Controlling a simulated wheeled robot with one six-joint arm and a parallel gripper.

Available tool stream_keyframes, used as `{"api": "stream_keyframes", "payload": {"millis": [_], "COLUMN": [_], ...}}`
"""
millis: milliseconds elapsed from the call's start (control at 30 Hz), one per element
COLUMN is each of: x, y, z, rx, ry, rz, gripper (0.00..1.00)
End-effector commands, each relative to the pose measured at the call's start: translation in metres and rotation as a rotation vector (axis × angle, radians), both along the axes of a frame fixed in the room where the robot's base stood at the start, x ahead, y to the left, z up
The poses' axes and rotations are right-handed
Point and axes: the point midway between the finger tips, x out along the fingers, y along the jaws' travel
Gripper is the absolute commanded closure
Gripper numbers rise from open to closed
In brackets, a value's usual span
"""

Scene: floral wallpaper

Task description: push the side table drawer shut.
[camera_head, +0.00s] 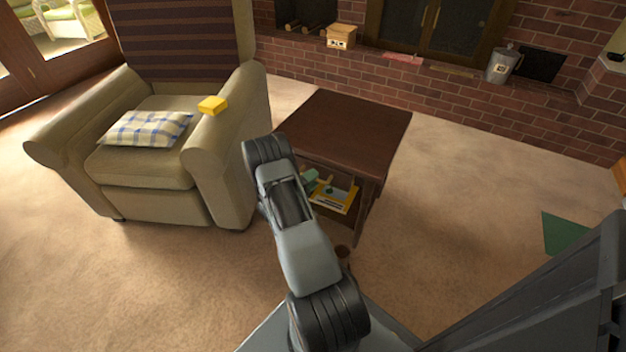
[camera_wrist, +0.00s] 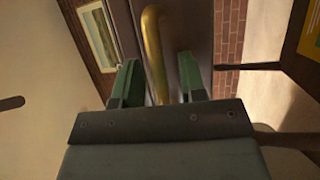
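The dark brown side table (camera_head: 350,125) stands right of the armchair in the head view. My arm covers its front left part, and my gripper is hidden there. Below the tabletop, yellow and green items (camera_head: 335,195) lie in an open space; I cannot tell whether this is the drawer or a shelf. In the wrist view, my gripper (camera_wrist: 159,70) is open, with its green fingers apart. A curved brass handle (camera_wrist: 153,40) shows between them in front of a dark brown panel (camera_wrist: 196,40), likely the drawer front. Contact is unclear, and how far the drawer stands out is hidden.
A brick hearth (camera_head: 480,100) runs behind. Open carpet (camera_head: 470,180) lies right of the table, with a green piece (camera_head: 563,233) on it.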

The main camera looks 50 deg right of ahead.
Motion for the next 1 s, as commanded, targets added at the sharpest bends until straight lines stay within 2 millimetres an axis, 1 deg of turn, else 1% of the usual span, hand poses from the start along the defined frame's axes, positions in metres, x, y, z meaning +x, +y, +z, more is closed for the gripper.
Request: {"api": "stream_keyframes", "payload": {"millis": [300,600,700,1000], "x": [-0.0002,-0.0002,-0.0002,-0.0002], "y": [-0.0015,-0.0013,-0.0013,-0.0012], "z": [0.0006,0.0004,0.0004,0.0004], "rx": [0.0,0.0,0.0,0.0], "ry": [0.0,0.0,0.0,0.0], "rz": [0.0,-0.001,-0.001,-0.001], "gripper": [0.63,0.92,1.0,1.0]}}
